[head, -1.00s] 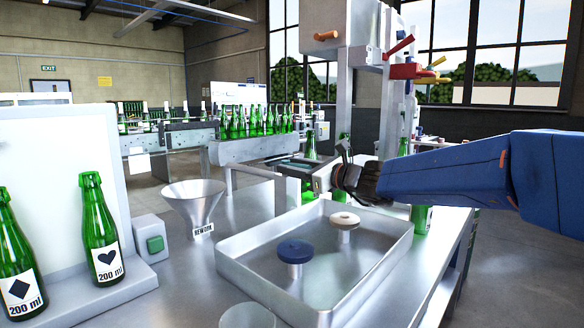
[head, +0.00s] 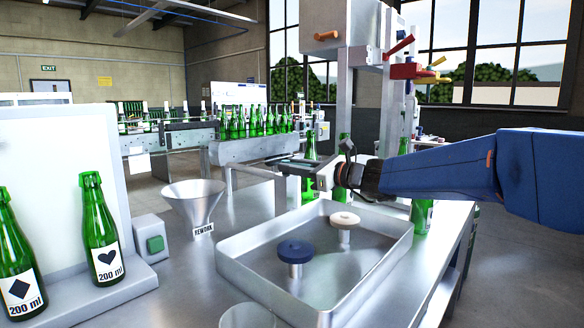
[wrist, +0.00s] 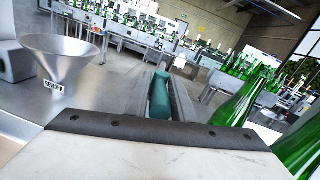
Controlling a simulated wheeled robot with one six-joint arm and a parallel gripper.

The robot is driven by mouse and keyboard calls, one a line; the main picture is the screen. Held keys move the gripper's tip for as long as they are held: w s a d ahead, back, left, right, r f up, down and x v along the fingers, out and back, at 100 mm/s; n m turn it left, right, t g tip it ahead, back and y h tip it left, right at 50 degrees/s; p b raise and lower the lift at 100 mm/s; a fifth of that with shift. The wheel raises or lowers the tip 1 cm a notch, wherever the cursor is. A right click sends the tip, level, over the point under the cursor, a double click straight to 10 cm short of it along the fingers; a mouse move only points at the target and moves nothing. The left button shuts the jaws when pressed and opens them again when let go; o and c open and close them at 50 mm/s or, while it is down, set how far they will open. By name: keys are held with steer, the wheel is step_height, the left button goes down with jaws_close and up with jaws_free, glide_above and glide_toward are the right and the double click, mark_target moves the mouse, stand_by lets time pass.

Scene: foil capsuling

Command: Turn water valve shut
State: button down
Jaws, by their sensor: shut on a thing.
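My gripper (head: 292,164) reaches left above the steel table, behind the metal tray. In the wrist view its two grey fingers (wrist: 160,84) are closed on a teal rounded piece (wrist: 160,97) that lies lengthwise between them. I cannot tell what this piece belongs to. Several coloured handles are on the machine column at the right: a red lever (head: 399,46), a red handle (head: 404,71) and a yellow handle (head: 432,75). None is marked as the water valve. My gripper is below and apart from these handles.
The metal tray (head: 262,284) holds a blue-topped piece (head: 296,250) and a cream-topped piece (head: 345,220). A steel funnel (head: 193,203) stands left of it. Green bottles stand near my gripper, one (head: 308,178) just behind it. A bottle conveyor (head: 240,150) runs behind.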

steer(key=shift+w+d+n+g+y, duration=0.15)
steer(key=shift+n+g+y, duration=0.3)
steer(key=shift+n+g, duration=0.45)
steer(key=shift+w+n+g+y, duration=0.2)
steer(key=shift+n+g+y, duration=0.35)
steer(key=shift+g, duration=0.7)
steer(key=shift+w+d+n+g+y, duration=0.15)
steer(key=shift+n+g+y, duration=0.15)
steer(key=shift+n+g, duration=0.65)
steer(key=shift+a+g, duration=0.1)
steer(key=shift+g, duration=0.3)
steer(key=c, duration=1.7)
jaws_free()
step_height(320, 180, up, 10)
